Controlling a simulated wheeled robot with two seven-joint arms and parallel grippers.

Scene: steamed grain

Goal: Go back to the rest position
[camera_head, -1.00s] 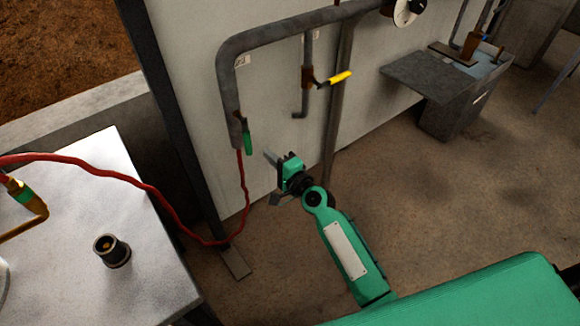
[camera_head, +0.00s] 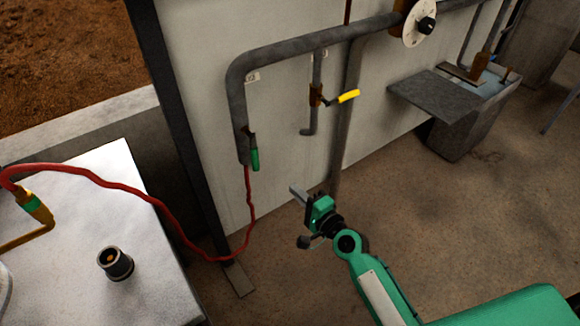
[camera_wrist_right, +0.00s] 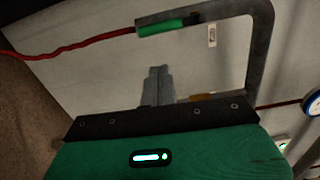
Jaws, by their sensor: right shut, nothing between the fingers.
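My right gripper (camera_head: 298,193) is in the middle of the head view, in front of the white wall and below the grey pipe. Its fingers are shut and hold nothing; they also show together in the right wrist view (camera_wrist_right: 157,84). The green arm behind it comes in from the lower right. It is apart from the green-handled valve (camera_head: 254,158) at the pipe's lower end, where the red hose (camera_head: 130,190) joins. That valve also shows at the top of the right wrist view (camera_wrist_right: 162,27). My left gripper is not in view.
A metal table (camera_head: 70,230) at left carries a black cylindrical fitting (camera_head: 115,263). A yellow-handled valve (camera_head: 347,97) hangs on a thin pipe. A dial (camera_head: 420,24) sits top right. A metal basin with a plate (camera_head: 440,105) stands at right. The floor (camera_head: 430,210) between is clear.

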